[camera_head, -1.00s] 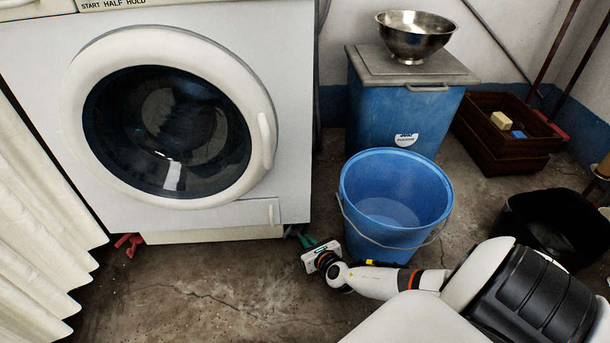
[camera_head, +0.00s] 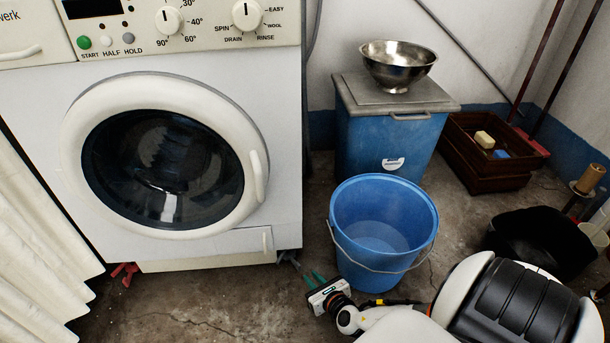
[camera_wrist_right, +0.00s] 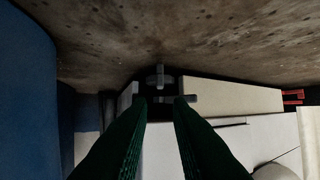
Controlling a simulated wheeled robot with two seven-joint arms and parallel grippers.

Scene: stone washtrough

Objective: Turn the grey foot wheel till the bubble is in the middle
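The grey foot wheel (camera_wrist_right: 160,82) shows in the right wrist view under the corner of the washing machine (camera_wrist_right: 235,97). In the head view, the machine's grey foot (camera_head: 287,257) is small at its lower right corner. My right gripper (camera_head: 307,271) is low over the floor just in front of that foot. In the wrist view, its two green fingers (camera_wrist_right: 161,108) are apart with nothing between them, pointing toward the wheel. I cannot tell whether they touch it. The bubble is not in view. My left gripper is not in view.
A blue bucket (camera_head: 383,215) stands close to the right of my right gripper. A blue bin (camera_head: 385,145) with a steel bowl (camera_head: 397,70) is behind it. A red foot (camera_head: 125,272) is at the machine's left. Bare floor (camera_head: 200,308) lies in front.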

